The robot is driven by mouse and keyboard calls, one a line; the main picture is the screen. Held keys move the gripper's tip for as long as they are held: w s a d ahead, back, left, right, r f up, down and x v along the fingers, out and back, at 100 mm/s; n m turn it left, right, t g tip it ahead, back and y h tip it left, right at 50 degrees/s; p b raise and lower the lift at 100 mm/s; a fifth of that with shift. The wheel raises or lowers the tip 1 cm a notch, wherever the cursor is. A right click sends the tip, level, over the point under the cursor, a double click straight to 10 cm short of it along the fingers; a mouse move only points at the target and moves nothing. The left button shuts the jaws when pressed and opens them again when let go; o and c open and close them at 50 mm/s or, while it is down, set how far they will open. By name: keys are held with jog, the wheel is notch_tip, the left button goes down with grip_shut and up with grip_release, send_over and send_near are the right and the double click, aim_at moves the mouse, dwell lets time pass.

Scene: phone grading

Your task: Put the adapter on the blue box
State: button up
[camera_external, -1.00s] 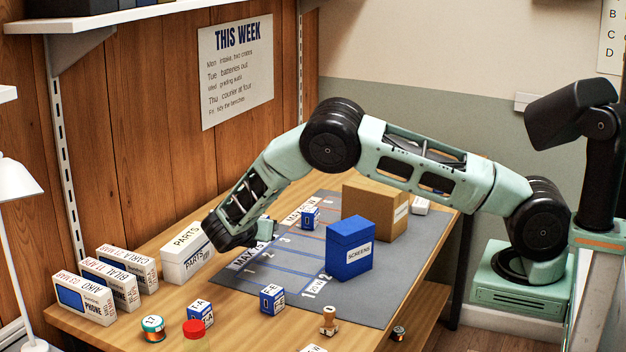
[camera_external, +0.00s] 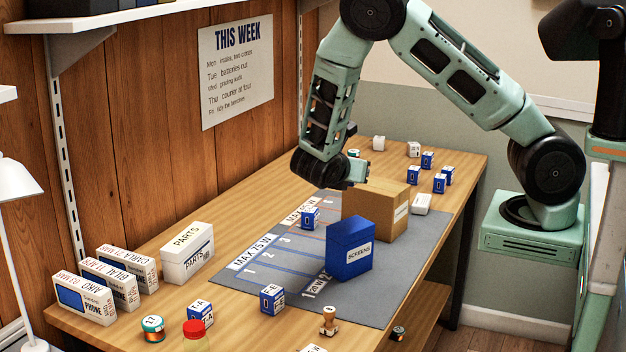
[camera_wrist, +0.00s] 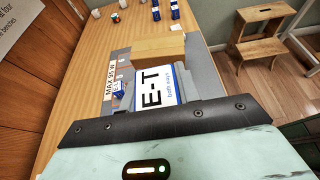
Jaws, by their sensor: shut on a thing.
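The blue box (camera_external: 349,250), with a white SCREENS label, stands upright on the grey mat. My gripper (camera_external: 355,172) is above and behind it, near the top left of the cardboard box. In the wrist view, my gripper (camera_wrist: 158,112) is shut on a white adapter (camera_wrist: 160,88) with blue edges, marked E-T. The external view does not clearly show the adapter in the jaws. The blue box cannot be made out in the wrist view.
The cardboard box (camera_external: 376,206) stands right behind the blue box. A small blue-and-white block (camera_external: 310,218) sits on the mat (camera_external: 290,291) to the left; another, marked F-E (camera_external: 272,299), is at the front. The white PARTS box (camera_external: 187,254) stands at the left.

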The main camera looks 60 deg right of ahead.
send_over(354, 221)
notch_tip(354, 221, down, 5)
jog(key=shift+s+r+p, duration=0.1)
jog(key=shift+r+p, duration=0.05)
jog(key=shift+p, duration=0.25)
jog(key=shift+f+p, duration=0.45)
jog(key=shift+f, duration=2.1)
jog(key=shift+f, duration=0.15)
jog(key=o, duration=1)
jog(key=shift+c, duration=0.2)
